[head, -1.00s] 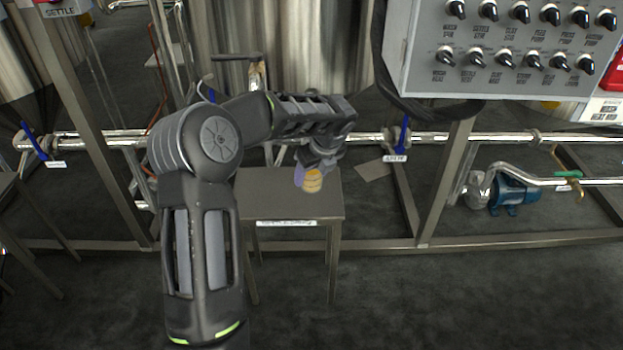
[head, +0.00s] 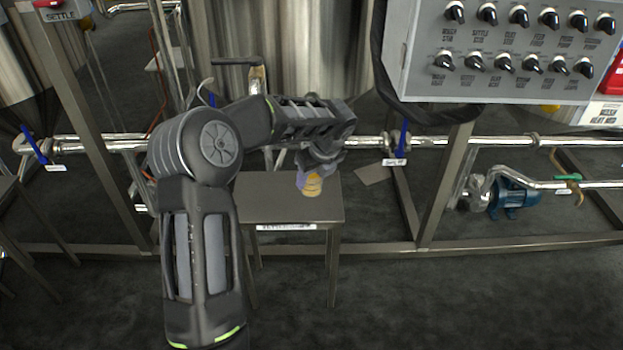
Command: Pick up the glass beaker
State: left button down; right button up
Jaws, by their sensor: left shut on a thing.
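The glass beaker (head: 311,187) shows as a small vessel with yellowish contents at the right side of a small metal table (head: 270,205). My left gripper (head: 312,172) reaches down from above and is shut on the beaker near its top. My arm and gripper hide part of the beaker's upper side. I cannot tell whether the beaker's base touches the table top. My right gripper is not in view.
A grey control panel (head: 500,75) with several black knobs hangs at the upper right. Steel tanks (head: 300,55) stand behind. Pipes and frame bars run behind the table, with a blue pump (head: 513,198) at the right. The dark floor (head: 450,300) in front is clear.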

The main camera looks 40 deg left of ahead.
pick_arm(q)
jog(key=shift+r, duration=0.1)
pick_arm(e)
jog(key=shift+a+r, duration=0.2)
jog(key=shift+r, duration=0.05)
